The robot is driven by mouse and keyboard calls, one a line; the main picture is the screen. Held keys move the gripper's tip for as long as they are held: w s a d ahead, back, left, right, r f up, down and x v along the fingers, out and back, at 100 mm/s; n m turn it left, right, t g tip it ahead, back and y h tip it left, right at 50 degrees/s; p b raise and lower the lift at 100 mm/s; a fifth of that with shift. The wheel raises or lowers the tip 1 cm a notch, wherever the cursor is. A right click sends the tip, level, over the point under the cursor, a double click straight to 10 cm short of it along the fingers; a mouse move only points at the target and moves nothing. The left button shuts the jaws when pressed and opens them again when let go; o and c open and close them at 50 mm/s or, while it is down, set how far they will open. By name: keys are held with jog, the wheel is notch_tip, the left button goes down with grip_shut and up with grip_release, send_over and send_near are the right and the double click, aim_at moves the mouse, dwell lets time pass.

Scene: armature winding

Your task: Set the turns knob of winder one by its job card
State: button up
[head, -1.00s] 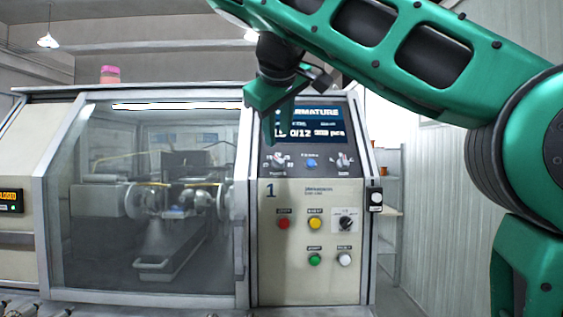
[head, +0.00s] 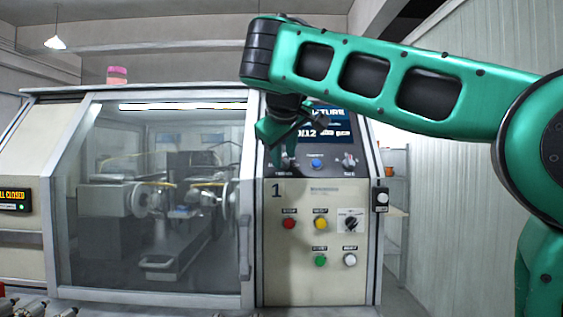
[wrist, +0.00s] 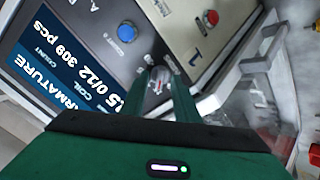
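Winder one's control panel (head: 312,250), marked 1, stands in the middle of the head view. Below its blue screen (head: 335,125) are a left knob (head: 288,163), a blue button (head: 316,163) and a right knob (head: 349,161). The knob labels are too small to read surely. My gripper (head: 277,148) is in front of the left knob and partly hides it. In the wrist view my gripper (wrist: 160,82) has its two green fingers apart, with the grey knob (wrist: 158,86) seen between their tips. I cannot tell whether they touch it. I cannot make out a job card.
A glass-fronted winding cabinet (head: 100,200) adjoins the panel on the left. Red (head: 289,223), yellow (head: 320,223), green (head: 320,260) and white (head: 350,259) buttons and a black selector (head: 351,223) sit lower on the panel. A shelf (head: 396,190) stands behind at the right.

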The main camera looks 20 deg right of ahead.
jog(key=shift+w+d+f, duration=0.2)
jog(key=shift+w+f, duration=0.2)
jog(key=shift+w, duration=0.15)
jog(key=c, duration=0.6)
jog(key=shift+c, duration=0.2)
